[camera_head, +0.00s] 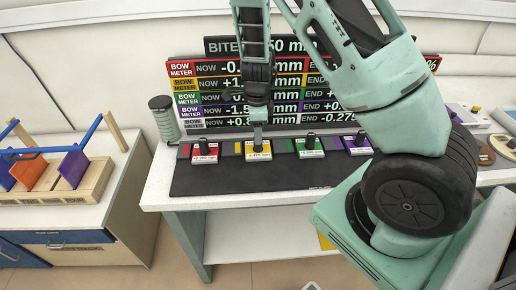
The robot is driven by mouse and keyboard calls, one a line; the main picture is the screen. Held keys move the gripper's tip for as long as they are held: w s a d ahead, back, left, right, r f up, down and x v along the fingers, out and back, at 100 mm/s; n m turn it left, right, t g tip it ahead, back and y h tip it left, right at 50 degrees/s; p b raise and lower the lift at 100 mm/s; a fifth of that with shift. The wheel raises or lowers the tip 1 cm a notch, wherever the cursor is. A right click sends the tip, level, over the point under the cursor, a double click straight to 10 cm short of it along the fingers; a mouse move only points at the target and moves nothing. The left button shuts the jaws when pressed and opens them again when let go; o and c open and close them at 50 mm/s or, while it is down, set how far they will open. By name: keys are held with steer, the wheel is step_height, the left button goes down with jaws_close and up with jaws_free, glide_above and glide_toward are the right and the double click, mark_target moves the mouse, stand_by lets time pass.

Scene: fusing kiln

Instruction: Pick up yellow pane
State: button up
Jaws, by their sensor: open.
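No yellow pane can be made out for certain. A small yellow patch (325,241) shows low down beside my base, mostly hidden, and I cannot tell what it is. My gripper (257,145) points down over the yellow gauge block (258,154) on the black mat (207,179). It is open, with its fingers seen edge-on; I cannot tell whether they touch the block. An orange pane (28,172) and a purple pane (74,168) stand upright in a wooden rack (93,190) on the left.
A red block (204,156), a green block (309,150) and a purple block (357,146) flank the yellow one. A readout board (210,84) stands behind. A grey-green spool (163,118) is at the left. The mat's front is clear.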

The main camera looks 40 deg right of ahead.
steer(key=shift+s+a+f+p, duration=0.1)
steer(key=shift+s+f+p, duration=0.1)
steer(key=shift+f, duration=1)
steer(key=shift+s+a+f+p, duration=0.1)
steer(key=shift+s+f+p, duration=0.1)
steer(key=shift+f, duration=0.95)
jaws_close()
steer(key=shift+r, duration=0.1)
